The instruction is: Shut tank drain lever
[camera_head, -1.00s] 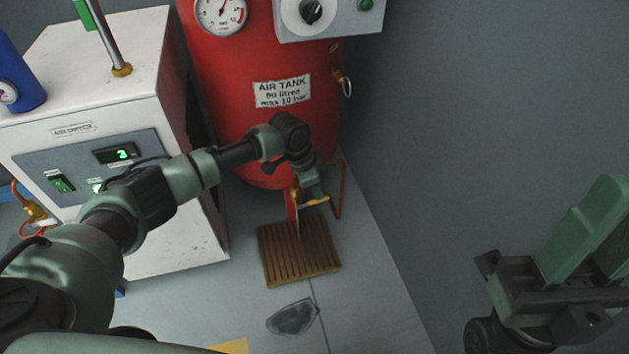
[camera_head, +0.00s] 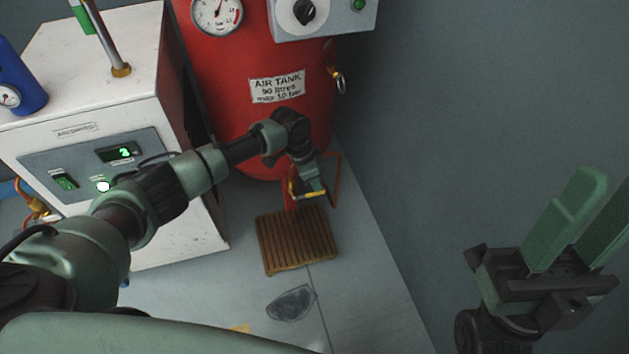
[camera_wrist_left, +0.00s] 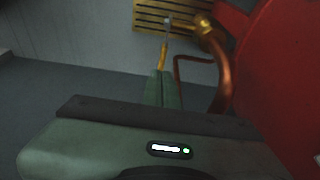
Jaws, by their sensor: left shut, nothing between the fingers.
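The red air tank (camera_head: 240,110) stands at the back. Low on it, the drain lever's yellow grip (camera_head: 313,193) shows at my left gripper's tip. In the left wrist view, the lever (camera_wrist_left: 163,56) has a yellow grip and a grey metal stem running to a brass valve (camera_wrist_left: 203,26). My left gripper (camera_head: 311,188) is shut and empty; its fingers (camera_wrist_left: 163,90) end close to the yellow grip, and I cannot tell whether they touch. My right gripper (camera_head: 600,215) is open and empty, far to the right of the tank.
A copper pipe (camera_head: 337,180) curves beside the valve. A slatted wooden grate (camera_head: 297,241) lies on the floor below, with a dark puddle-like patch (camera_head: 291,303) in front. A white air dryer cabinet (camera_head: 185,225) stands left, under my left arm. A grey wall bounds the right.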

